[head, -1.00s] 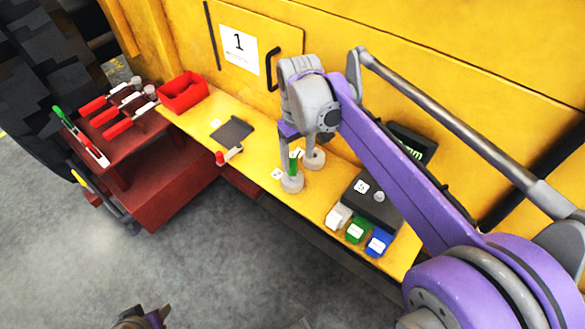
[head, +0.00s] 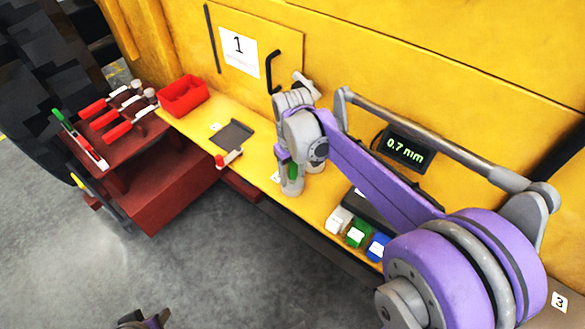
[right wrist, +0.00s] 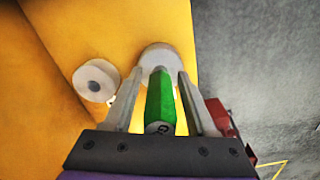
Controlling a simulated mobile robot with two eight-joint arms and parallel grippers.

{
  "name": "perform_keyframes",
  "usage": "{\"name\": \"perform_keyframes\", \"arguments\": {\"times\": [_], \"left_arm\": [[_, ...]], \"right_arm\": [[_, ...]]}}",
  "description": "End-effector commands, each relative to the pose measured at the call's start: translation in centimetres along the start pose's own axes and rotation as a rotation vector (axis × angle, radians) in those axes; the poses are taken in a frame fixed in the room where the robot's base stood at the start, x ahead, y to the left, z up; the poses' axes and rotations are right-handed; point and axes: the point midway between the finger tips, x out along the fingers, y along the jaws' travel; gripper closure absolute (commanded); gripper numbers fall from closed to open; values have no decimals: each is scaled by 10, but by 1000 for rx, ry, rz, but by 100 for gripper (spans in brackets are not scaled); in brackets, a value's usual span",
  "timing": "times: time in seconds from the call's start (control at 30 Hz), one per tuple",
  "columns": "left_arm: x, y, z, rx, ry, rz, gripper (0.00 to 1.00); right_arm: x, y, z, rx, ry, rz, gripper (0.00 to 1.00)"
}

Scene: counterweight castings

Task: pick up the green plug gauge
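The green plug gauge (right wrist: 160,102) stands between the two fingers of my right gripper (right wrist: 158,85) in the right wrist view. A narrow gap shows on each side of it, so the gripper is open around it. Its far end meets a pale round casting (right wrist: 158,55); whether it sits in a hole there is hidden. In the head view my right gripper (head: 291,184) is low over the yellow bench, and only a bit of the green gauge (head: 293,171) shows. A part of my left arm's end (head: 145,319) shows at the bottom edge; its fingers cannot be made out.
A second pale casting with a hole (right wrist: 97,80) stands close beside the gripper. A display (head: 405,149) reads 0.7 mm. A dark plate (head: 234,134) and red bin (head: 183,96) are left.

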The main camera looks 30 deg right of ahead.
Motion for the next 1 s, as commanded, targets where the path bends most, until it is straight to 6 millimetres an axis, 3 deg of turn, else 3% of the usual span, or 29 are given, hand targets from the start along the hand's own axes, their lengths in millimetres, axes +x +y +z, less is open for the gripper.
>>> {"name": "perform_keyframes", "arguments": {"times": [0.03,0.3,0.73,1.0], "left_arm": [[0,0,0,0,0,0,50],[0,0,0,0,0,0,50],[0,0,0,0,0,0,50],[-4,0,-3,0,2,0,50]], "right_arm": [[0,0,0,0,0,0,54],[0,0,0,0,0,0,100],[-4,0,0,0,0,0,100],[-51,0,0,0,0,0,100]]}}
